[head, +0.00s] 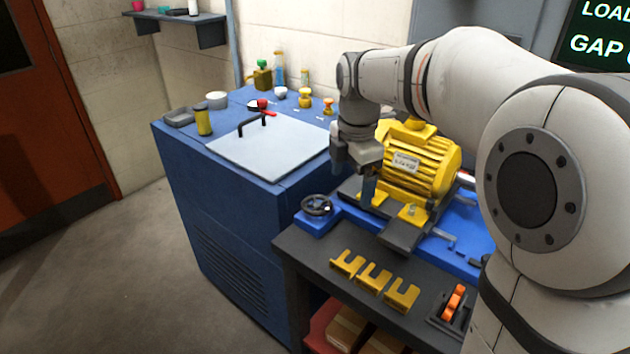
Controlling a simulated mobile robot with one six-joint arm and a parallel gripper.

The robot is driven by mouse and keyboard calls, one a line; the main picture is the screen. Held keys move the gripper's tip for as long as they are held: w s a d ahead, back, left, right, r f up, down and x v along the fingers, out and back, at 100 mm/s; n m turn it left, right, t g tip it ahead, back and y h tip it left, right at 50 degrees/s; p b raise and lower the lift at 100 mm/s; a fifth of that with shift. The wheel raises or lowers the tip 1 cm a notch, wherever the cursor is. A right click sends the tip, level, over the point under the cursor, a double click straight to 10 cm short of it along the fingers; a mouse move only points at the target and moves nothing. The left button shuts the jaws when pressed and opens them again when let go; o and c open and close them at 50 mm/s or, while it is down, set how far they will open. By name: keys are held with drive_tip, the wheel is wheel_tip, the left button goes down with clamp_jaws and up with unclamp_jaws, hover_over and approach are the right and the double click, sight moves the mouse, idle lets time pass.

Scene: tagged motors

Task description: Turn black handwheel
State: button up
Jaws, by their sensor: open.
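The black handwheel (316,205) sits on a blue block at the left end of the blue base plate, at the front left of the yellow motor (415,160). Its rim and hub show clearly, with nothing on it. My gripper (368,190) points down, to the right of and above the handwheel, close to the motor's left end. It is open, and no object shows between its fingers. The fingertips are small in this view, and I cannot tell whether they touch the motor's foot.
Yellow slotted shims (374,277) lie on the dark bench top in front of the base plate. A blue cabinet (215,215) with a white lid (268,142) and several bottles adjoins the bench on the left. The floor beyond is clear.

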sight(316, 204)
drive_tip(key=w+a+n, duration=0.2)
drive_tip(key=n, duration=0.1)
drive_tip(key=w+a+f+n+b, duration=0.1)
drive_tip(key=w+a+n, duration=0.1)
drive_tip(key=n, duration=0.1)
drive_tip(key=w+a+f+n, duration=0.1)
drive_tip(key=w+a+n, duration=0.1)
drive_tip(key=shift+w+f+n+g+b, duration=0.1)
drive_tip(key=shift+f+n+g+b, duration=0.1)
drive_tip(key=shift+n+g+b, duration=0.2)
drive_tip(key=shift+w+a+f+n, duration=0.3)
drive_tip(key=shift+w+a+n, duration=0.05)
drive_tip(key=shift+n, duration=0.35)
wheel_tip(316, 204, down, 7)
drive_tip(key=shift+f+b, duration=0.2)
drive_tip(key=shift+b, duration=0.45)
drive_tip(key=shift+c, duration=0.2)
drive_tip(key=c, duration=1)
